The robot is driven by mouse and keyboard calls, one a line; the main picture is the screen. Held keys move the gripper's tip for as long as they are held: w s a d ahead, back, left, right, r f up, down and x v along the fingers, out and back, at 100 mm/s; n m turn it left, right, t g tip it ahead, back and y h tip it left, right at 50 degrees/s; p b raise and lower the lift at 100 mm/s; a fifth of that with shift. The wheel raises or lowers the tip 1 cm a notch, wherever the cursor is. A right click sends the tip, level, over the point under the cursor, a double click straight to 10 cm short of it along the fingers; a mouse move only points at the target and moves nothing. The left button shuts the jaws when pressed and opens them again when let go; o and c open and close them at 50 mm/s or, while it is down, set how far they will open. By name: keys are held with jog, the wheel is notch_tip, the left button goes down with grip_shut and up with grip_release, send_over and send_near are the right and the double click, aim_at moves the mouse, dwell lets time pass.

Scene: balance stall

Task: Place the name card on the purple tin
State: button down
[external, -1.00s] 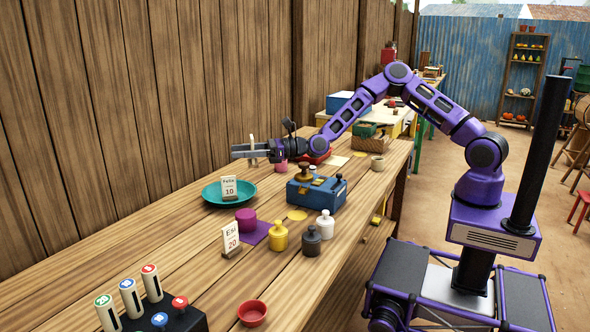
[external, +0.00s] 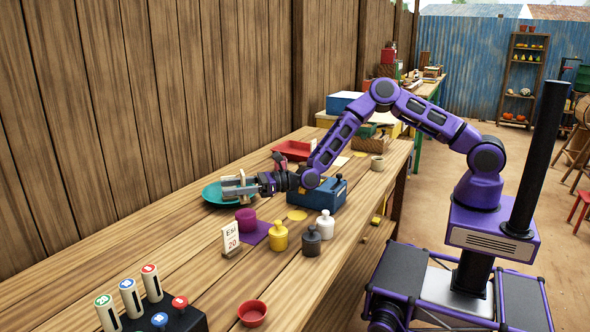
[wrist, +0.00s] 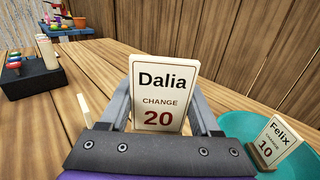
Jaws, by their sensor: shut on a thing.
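My gripper (external: 232,187) is shut on the Dalia name card, just above the teal plate in the external view. The white card (wrist: 160,95) reads "Dalia, CHANGE 20" and stands upright between my fingers in the wrist view. The purple tin (external: 246,219) is a short round tin on the table, in front of my gripper and lower, at the edge of a purple mat (external: 262,231). I see no card on the tin. The tin does not show in the wrist view.
The Felix card (wrist: 275,142) stands on the teal plate (external: 213,200). The Esi card (external: 231,238) stands left of the tin. Yellow (external: 280,236), black (external: 311,243) and white (external: 325,226) weights stand to its right. A blue box (external: 328,196) is close beside my wrist.

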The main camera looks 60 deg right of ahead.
aim_at(242, 176)
jog(key=shift+f, duration=2.05)
jog(key=shift+f, duration=0.1)
jog(key=shift+f+b, duration=0.15)
jog(key=shift+b, duration=0.3)
jog(key=shift+c, duration=0.5)
grip_release()
jog(key=shift+r, duration=0.25)
jog(key=shift+s+d+p, duration=0.1)
jog(key=shift+p, duration=0.3)
jog(key=v, duration=0.2)
jog(key=shift+s+d, duration=0.15)
jog(key=shift+d, duration=0.1)
notch_tip(242, 176, up, 7)
jog(key=shift+s+p, duration=0.1)
jog(key=shift+p, duration=0.25)
